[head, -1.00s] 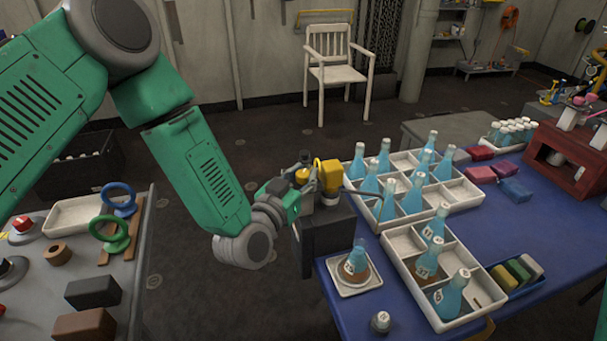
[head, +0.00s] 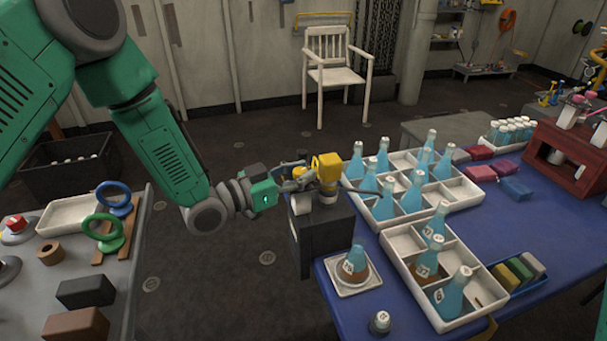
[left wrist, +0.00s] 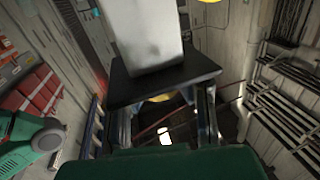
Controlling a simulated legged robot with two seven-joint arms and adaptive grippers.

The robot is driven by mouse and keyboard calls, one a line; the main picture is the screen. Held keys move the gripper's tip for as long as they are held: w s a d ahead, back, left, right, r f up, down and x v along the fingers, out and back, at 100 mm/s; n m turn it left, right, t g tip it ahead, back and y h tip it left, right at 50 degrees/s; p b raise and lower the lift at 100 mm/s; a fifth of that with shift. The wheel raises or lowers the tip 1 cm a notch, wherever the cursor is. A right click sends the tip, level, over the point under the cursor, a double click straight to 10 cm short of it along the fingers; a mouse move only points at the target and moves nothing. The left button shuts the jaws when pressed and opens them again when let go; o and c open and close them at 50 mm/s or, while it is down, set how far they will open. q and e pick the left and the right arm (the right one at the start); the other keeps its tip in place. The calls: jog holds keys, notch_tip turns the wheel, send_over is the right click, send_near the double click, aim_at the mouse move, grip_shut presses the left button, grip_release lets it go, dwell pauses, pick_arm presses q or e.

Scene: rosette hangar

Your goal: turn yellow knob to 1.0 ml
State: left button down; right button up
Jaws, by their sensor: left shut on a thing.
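The yellow knob (head: 327,166) sits on top of the dispenser, above its dark grey block (head: 322,235) at the blue table's left corner. A thin dark spout reaches right from it. My left gripper (head: 306,179) comes in from the left and is shut on the yellow knob. The fingers partly hide its left side, and no scale or 1.0 ml mark is readable. In the left wrist view, the fingers (left wrist: 165,125) stand below a dark plate with a pale block, with a bit of yellow between them. My right gripper is not in view.
White trays (head: 398,238) with blue bottles stand close to the right of the dispenser. A bottle on a small square dish (head: 346,287) and a small capped item (head: 380,323) are in front. A grey table (head: 125,262) stands left, with open floor between.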

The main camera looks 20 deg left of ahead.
pick_arm(q)
jog(key=shift+s+f+m+g+h, duration=0.15)
jog(key=shift+f+m+g+h, duration=0.15)
jog(key=shift+m+g+h, duration=0.6)
jog(key=c, duration=1.3)
grip_release()
jog(key=shift+a, duration=0.1)
jog(key=shift+c, duration=0.2)
jog(key=shift+o, duration=0.7)
jog(key=shift+r, duration=0.1)
jog(key=shift+a, duration=0.2)
jog(key=shift+r, duration=0.1)
